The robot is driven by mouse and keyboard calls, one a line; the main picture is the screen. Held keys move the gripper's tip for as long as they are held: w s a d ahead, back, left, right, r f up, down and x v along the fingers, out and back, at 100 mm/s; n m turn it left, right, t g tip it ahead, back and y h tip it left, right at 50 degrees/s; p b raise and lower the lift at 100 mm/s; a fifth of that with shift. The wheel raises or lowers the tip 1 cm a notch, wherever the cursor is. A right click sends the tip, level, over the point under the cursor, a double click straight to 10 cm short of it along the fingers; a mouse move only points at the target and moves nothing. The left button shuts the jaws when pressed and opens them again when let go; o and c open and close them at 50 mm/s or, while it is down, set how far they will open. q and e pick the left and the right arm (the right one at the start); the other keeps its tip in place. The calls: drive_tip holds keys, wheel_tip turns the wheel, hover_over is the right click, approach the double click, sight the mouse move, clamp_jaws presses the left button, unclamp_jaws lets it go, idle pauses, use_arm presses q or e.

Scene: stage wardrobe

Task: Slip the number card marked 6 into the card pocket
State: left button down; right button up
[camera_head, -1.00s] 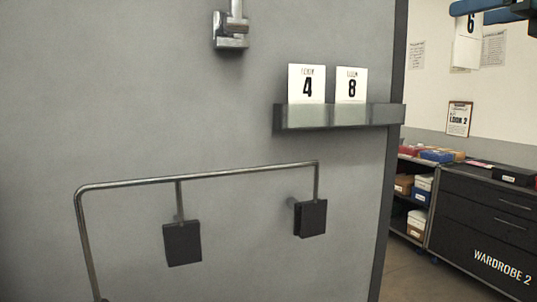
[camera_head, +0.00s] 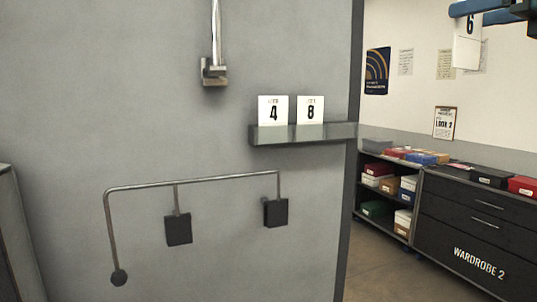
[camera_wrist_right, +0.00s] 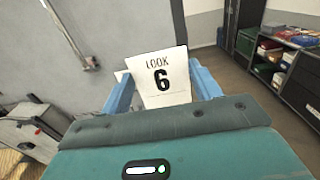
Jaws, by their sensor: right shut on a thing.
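The number card marked 6 (camera_head: 467,47) is white with a black figure and hangs at the top right of the head view. My right gripper (camera_head: 487,14) is shut on its upper part. The right wrist view shows the card (camera_wrist_right: 161,80) upright between the two blue fingers (camera_wrist_right: 164,88), with "LOOK 6" readable. The card pocket (camera_head: 290,134) is a grey metal strip on the grey wall panel, left of and lower than the card in the head view. Cards 4 (camera_head: 273,110) and 8 (camera_head: 310,109) stand in it. My left gripper is not in view.
A bent metal rail (camera_head: 195,183) with two dark square pads sticks out below the pocket. A metal bracket (camera_head: 214,70) is above it. Beyond the panel's right edge are a shelf with boxes and a black drawer unit (camera_head: 470,225). The pocket's right part holds no card.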

sight(465, 43)
drive_tip(key=shift+n+g+y, duration=0.4)
drive_tip(key=shift+y, duration=0.1)
drive_tip(key=w+a+f, duration=0.1)
drive_tip(key=w+a+f+p, duration=0.1)
drive_tip(key=w+a+f, duration=0.1)
drive_tip(key=w+f, duration=0.1)
drive_tip(key=shift+w+f, duration=0.1)
drive_tip(key=w+a+f+n+g+y, duration=0.15)
drive_tip(key=a+f, duration=0.25)
drive_tip(key=f, duration=0.8)
drive_tip(key=w+a+f+n+y, duration=0.15)
drive_tip(key=a+f, duration=0.25)
drive_tip(key=f, duration=0.8)
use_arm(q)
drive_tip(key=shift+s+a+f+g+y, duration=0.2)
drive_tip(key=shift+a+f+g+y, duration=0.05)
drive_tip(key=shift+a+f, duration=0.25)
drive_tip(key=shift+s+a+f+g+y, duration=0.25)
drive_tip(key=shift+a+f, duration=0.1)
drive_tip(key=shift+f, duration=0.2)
use_arm(e)
drive_tip(key=s+f+m+h, duration=0.1)
drive_tip(key=s+f, duration=0.7)
drive_tip(key=f, duration=0.3)
drive_tip(key=s+f+m+t+h, duration=0.1)
drive_tip(key=s+f, duration=0.7)
drive_tip(key=f, duration=0.4)
drive_tip(key=shift+s+m, duration=0.25)
drive_tip(key=shift+m, duration=0.05)
drive_tip(key=shift+t, duration=0.25)
